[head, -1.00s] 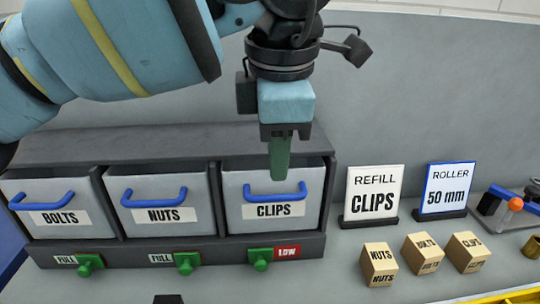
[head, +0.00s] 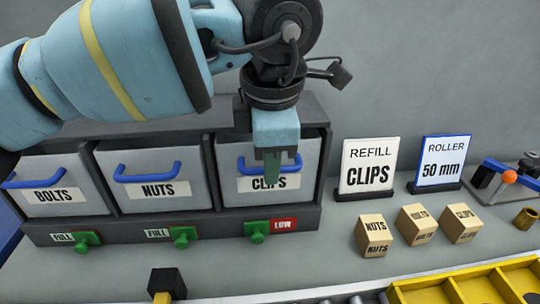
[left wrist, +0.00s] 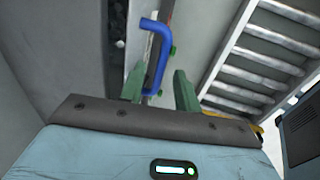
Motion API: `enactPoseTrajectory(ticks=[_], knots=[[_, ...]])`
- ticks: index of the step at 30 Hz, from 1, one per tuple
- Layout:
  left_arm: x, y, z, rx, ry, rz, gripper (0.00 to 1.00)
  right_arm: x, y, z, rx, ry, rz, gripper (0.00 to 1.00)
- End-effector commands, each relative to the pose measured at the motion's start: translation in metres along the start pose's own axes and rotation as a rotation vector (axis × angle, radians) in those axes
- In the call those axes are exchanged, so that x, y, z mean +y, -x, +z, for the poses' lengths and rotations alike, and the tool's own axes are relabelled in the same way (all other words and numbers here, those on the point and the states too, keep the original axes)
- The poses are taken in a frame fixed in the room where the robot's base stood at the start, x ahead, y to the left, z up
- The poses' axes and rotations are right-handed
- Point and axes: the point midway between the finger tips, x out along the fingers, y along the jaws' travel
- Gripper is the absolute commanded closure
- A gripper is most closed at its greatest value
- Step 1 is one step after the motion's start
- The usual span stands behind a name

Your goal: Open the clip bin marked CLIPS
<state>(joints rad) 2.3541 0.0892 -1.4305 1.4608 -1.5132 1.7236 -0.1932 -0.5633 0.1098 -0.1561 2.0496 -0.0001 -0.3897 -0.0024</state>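The grey bin marked CLIPS (head: 300,190) is the right one of the row and looks pushed in, level with the other bins. Its blue handle (head: 302,163) crosses the front above the label. My left gripper (head: 272,178) points down in front of this handle and hides part of it and of the label. In the left wrist view the two green fingers (left wrist: 160,88) stand apart, with the blue handle (left wrist: 157,60) showing between and beyond them. I cannot tell whether they touch it. My right gripper is not in view.
The BOLTS bin (head: 60,172) and NUTS bin (head: 150,170) stand to the left. Green tabs (head: 257,232) line the rack's lower edge. The REFILL CLIPS sign (head: 368,165), several wooden blocks (head: 373,234) and a yellow tray (head: 420,291) are to the right.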

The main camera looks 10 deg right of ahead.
Motion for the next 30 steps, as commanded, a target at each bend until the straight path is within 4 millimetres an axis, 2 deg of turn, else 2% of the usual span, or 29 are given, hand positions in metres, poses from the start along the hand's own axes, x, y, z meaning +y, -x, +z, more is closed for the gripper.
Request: enactPoseTrajectory(ticks=[9,17,30], knots=[[0.0000,-0.0027,-0.0001,0.000,0.000,0.000,0.68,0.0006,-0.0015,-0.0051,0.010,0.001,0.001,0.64],[0.0000,-0.0025,-0.0001,0.000,0.000,0.000,1.00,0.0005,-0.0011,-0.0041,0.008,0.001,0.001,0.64],[-0.0028,-0.0030,-0.0001,0.000,0.000,0.018,1.00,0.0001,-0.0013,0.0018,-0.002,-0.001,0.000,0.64]])
